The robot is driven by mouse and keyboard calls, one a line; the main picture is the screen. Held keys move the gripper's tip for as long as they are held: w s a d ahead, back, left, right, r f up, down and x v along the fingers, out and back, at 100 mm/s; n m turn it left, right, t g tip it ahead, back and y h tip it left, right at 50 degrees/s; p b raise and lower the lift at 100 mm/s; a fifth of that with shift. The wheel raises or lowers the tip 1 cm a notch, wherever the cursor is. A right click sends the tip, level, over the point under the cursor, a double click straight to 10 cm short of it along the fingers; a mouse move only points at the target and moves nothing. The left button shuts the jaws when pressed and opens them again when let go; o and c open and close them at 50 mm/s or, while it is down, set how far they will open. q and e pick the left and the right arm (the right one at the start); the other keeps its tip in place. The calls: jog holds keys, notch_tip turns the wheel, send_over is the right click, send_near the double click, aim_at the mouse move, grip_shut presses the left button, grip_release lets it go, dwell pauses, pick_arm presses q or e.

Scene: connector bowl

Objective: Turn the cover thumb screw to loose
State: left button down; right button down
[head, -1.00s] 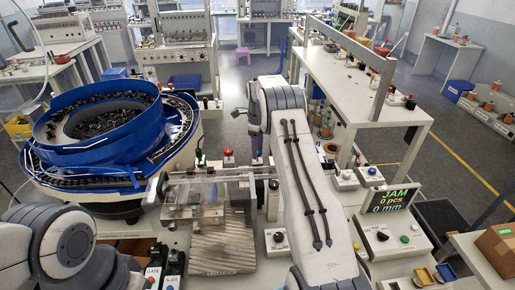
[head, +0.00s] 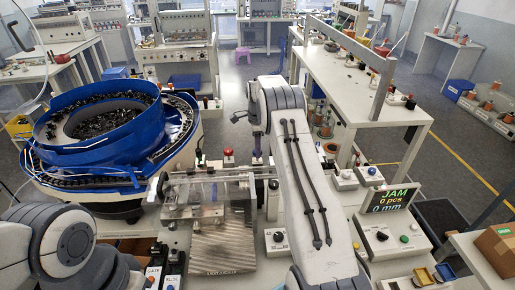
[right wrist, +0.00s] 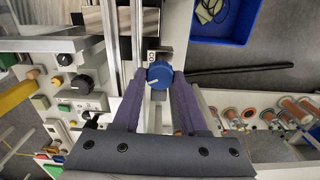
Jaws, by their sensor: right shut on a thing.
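The thumb screw is a round blue knob (right wrist: 160,73) with a white pointer line, next to a small marked plate (right wrist: 152,57) at the end of the rails. The line points to the left and slightly down in the right wrist view. The two purple fingers of my right gripper (right wrist: 160,84) are shut on the knob from both sides. In the head view my right gripper (head: 257,146) is partly hidden by my arm, and I cannot make out the knob there. The clear cover (head: 207,190) lies over the track beside it. My left gripper is out of view.
A blue bowl feeder (head: 100,120) full of dark parts stands at the left. A red button (head: 228,154) is near the cover. The display (head: 390,200) reads JAM, 0 pcs, 0 mm. A black knob (right wrist: 82,83) sits on a box beside the rails.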

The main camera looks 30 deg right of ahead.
jog(key=n, duration=0.7)
jog(key=shift+w+r, duration=0.1)
jog(key=n, duration=0.8)
jog(key=shift+n, duration=0.3)
jog(key=n, duration=0.3)
jog(key=shift+n, duration=0.3)
jog(key=n, duration=0.8)
jog(key=shift+n, duration=1.9)
